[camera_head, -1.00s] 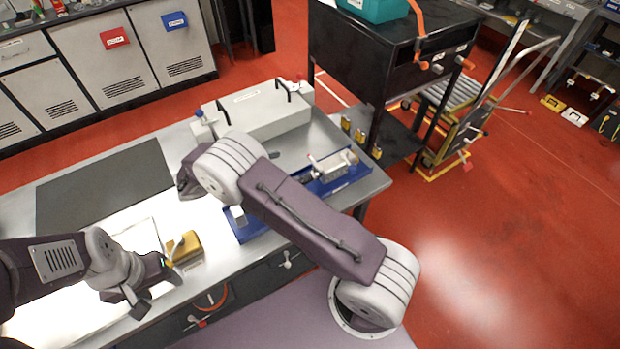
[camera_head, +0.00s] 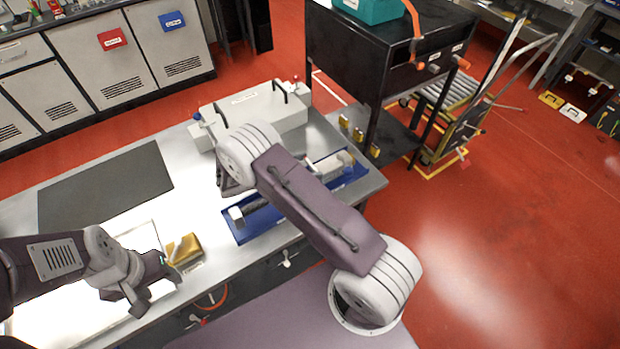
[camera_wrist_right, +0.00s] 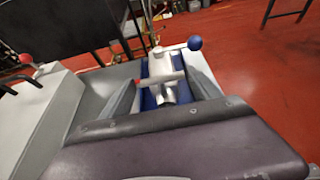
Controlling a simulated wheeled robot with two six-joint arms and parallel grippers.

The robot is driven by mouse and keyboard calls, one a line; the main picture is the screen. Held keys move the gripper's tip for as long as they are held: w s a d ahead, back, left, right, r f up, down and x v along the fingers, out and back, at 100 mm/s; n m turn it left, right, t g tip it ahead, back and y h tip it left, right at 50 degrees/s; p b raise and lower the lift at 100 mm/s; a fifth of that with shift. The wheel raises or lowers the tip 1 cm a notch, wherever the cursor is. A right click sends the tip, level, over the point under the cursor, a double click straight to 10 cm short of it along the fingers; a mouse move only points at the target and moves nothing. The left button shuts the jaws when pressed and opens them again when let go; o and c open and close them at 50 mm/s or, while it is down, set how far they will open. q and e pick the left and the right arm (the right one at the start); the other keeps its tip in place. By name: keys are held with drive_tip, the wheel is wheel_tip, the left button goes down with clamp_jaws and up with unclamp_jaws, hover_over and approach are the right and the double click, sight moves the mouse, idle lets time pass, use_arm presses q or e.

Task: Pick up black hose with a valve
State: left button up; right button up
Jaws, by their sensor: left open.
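The black hose (camera_head: 250,208) lies in a blue tray (camera_head: 240,232) on the workbench. A silver valve (camera_head: 335,165) shows at the tray's far right; my right arm hides the middle. In the right wrist view the silver valve (camera_wrist_right: 160,70) stands ahead, with a pale bar across it. My right gripper (camera_wrist_right: 159,72) is open, its two grey fingers seen on either side of the valve; contact cannot be told. In the head view my right gripper is mostly hidden behind its wrist. My left gripper (camera_head: 158,288) is open and empty over the bench's front left.
A yellow block (camera_head: 185,250) sits close to my left gripper. A grey box with black handles (camera_head: 255,112) stands behind the tray. A dark mat (camera_head: 105,185) covers the left bench. A black cart (camera_head: 385,60) stands beyond the bench's right end.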

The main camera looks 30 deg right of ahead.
clamp_jaws()
drive_tip(key=shift+d+r, duration=0.1)
